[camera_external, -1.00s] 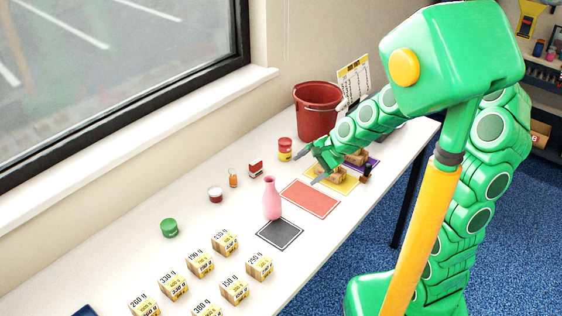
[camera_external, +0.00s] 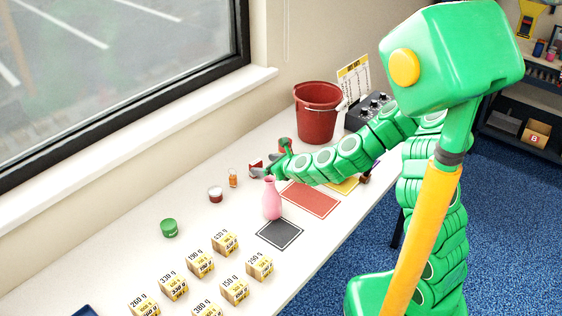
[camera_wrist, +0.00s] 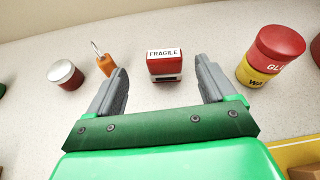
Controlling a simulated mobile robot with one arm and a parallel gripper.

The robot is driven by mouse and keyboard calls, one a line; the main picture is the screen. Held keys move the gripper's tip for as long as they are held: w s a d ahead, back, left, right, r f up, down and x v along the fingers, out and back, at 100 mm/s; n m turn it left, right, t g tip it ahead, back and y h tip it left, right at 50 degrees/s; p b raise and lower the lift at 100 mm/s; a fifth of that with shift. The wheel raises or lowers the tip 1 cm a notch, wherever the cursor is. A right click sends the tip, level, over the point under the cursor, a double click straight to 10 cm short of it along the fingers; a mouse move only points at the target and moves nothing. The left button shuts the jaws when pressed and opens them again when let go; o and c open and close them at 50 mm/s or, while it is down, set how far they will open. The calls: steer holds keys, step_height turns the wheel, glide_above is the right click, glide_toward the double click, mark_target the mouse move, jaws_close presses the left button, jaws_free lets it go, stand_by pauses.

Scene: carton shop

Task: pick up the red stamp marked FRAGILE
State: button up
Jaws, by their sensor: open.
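The red stamp (camera_wrist: 165,67) has a white FRAGILE label on top and stands on the white table in the wrist view, just beyond and between my fingertips. My gripper (camera_wrist: 162,85) is open and empty, with one grey finger on each side of the stamp's line. In the external view my gripper (camera_external: 270,168) is low over the table, behind the pink vase. The stamp (camera_external: 256,165) is partly hidden there by my fingers.
The pink vase (camera_external: 272,200) is close to my arm. Labelled cartons (camera_external: 200,263) stand nearer the front.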

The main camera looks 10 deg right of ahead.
mark_target(253, 164)
steer(key=shift+w+f+m, duration=0.4)
steer(key=shift+f+m, duration=0.15)
steer(key=shift+m, duration=0.15)
steer(key=shift+x, duration=3.75)
steer(key=shift+c, duration=0.5)
steer(key=c, duration=1)
